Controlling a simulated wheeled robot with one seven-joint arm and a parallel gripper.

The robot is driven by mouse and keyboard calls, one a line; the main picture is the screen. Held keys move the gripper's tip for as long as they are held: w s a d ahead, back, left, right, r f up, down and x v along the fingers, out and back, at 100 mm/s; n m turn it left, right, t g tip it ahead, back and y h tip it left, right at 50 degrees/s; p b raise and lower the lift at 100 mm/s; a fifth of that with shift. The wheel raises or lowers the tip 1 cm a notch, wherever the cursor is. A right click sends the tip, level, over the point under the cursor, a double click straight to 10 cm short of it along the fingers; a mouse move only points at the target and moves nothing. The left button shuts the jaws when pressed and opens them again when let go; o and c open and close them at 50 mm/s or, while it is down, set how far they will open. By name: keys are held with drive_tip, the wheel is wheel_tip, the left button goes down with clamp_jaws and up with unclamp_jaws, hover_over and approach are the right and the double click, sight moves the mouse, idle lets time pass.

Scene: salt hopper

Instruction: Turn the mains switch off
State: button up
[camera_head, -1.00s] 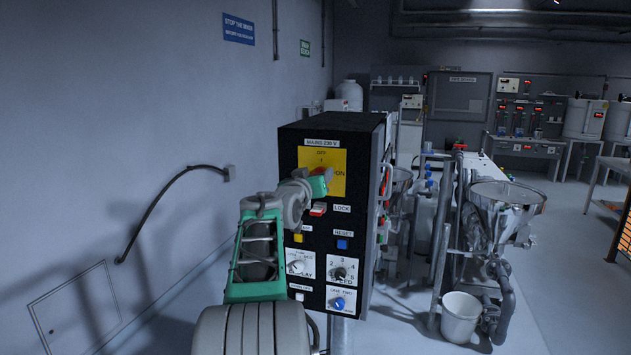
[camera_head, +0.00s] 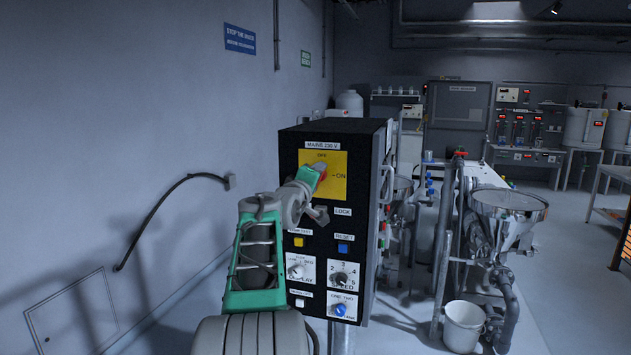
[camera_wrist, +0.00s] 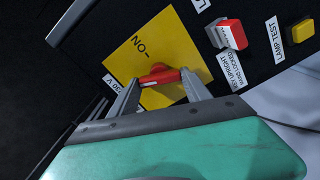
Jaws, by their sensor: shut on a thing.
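The mains switch's red handle (camera_head: 321,172) sits on a yellow plate (camera_head: 337,188) at the top of a black control box, with OFF above and ON to the right. In the wrist view the red handle (camera_wrist: 158,75) lies between the two grey fingers of my gripper (camera_wrist: 161,85), which is shut on it. The handle lies crosswise to the direction of the ON mark, tilted up toward the OFF side in the head view. My gripper (camera_head: 312,176) hides part of the handle and plate there. The OFF label is hidden in the wrist view.
Below the plate, the box holds a red lock switch (camera_wrist: 230,35), a yellow lamp-test button (camera_wrist: 302,31), a blue reset button (camera_head: 343,249) and several knobs. A steel hopper (camera_head: 508,203) and white bucket (camera_head: 463,326) stand to the right. A wall is at left.

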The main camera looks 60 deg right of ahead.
drive_tip(key=shift+r+n, duration=0.15)
drive_tip(key=shift+n, duration=2.15)
drive_tip(key=o, duration=1.4)
drive_tip(key=shift+c, duration=0.2)
drive_tip(key=shift+f, duration=0.2)
drive_tip(key=s+a+b, duration=0.1)
drive_tip(key=a+b, duration=0.1)
drive_tip(key=a, duration=0.5)
drive_tip(key=shift+a, duration=0.35)
drive_tip(key=shift+s, duration=0.1)
